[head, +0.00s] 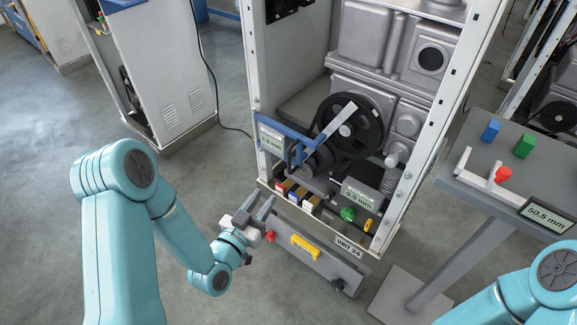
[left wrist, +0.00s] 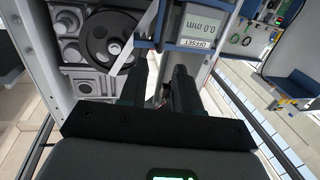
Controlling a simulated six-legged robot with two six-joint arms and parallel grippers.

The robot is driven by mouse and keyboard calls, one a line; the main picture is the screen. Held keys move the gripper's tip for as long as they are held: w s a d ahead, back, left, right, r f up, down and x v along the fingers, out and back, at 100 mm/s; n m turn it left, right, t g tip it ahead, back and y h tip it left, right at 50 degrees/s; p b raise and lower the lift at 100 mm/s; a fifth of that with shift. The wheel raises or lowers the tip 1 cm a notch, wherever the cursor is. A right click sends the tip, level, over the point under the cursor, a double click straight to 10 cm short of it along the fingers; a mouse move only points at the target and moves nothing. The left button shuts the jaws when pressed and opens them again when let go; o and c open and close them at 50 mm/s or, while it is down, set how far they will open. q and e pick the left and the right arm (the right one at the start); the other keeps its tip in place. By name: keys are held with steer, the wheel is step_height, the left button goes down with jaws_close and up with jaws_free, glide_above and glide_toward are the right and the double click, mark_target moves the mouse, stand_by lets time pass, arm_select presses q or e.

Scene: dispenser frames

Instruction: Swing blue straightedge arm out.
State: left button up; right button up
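The blue straightedge arm (head: 290,133) is a blue bracket at the left front post of the open machine cabinet, with a small offset display. A pale metal straightedge (head: 336,120) slants across the black pulley (head: 352,128). In the left wrist view the blue arm (left wrist: 144,43) crosses just beyond my fingertips, beside the offset display (left wrist: 196,30) reading 0.0 mm. My left gripper (head: 261,200) is open and empty, below and in front of the blue arm, apart from it in the head view. My right gripper is out of view; only part of the right arm shows.
A pedestal (head: 490,205) with blue, green and red blocks and a 50.5 mm display stands right. Another cabinet (head: 165,65) stands left. Floor between the cabinets is clear.

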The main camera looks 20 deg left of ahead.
mark_target(289, 171)
arm_select(q)
steer(key=w, duration=0.5)
steer(key=w+d, duration=0.1)
steer(key=w, duration=0.4)
steer(key=w+d+p, duration=0.1)
steer(key=w, duration=0.5)
steer(key=shift+f, duration=0.4)
jaws_close()
